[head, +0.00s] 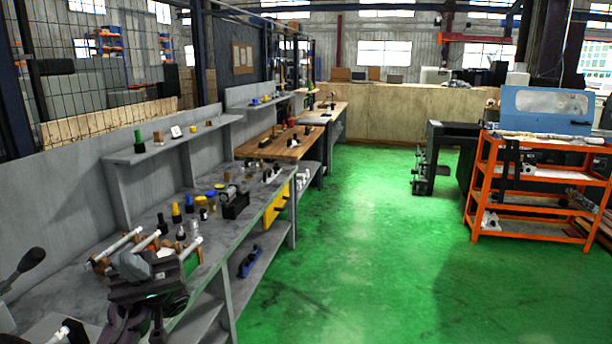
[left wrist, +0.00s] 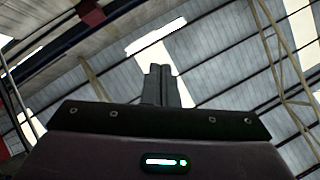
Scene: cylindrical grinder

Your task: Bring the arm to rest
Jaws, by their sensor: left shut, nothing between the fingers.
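My left gripper (head: 146,284) shows at the lower left of the head view, in front of the grey workbench (head: 75,272). It points upward. In the left wrist view its two fingers (left wrist: 157,84) are pressed together with nothing between them, against the roof. In the head view it overlaps a rack with pale rods (head: 120,246), and I cannot tell how far apart they are. My right gripper is not in view.
Bottles and small parts stand on the bench, with a black device (head: 235,205) near its front edge. A shelf (head: 170,148) runs above it. An orange rack (head: 484,186) stands at right. The green floor (head: 360,255) between is clear.

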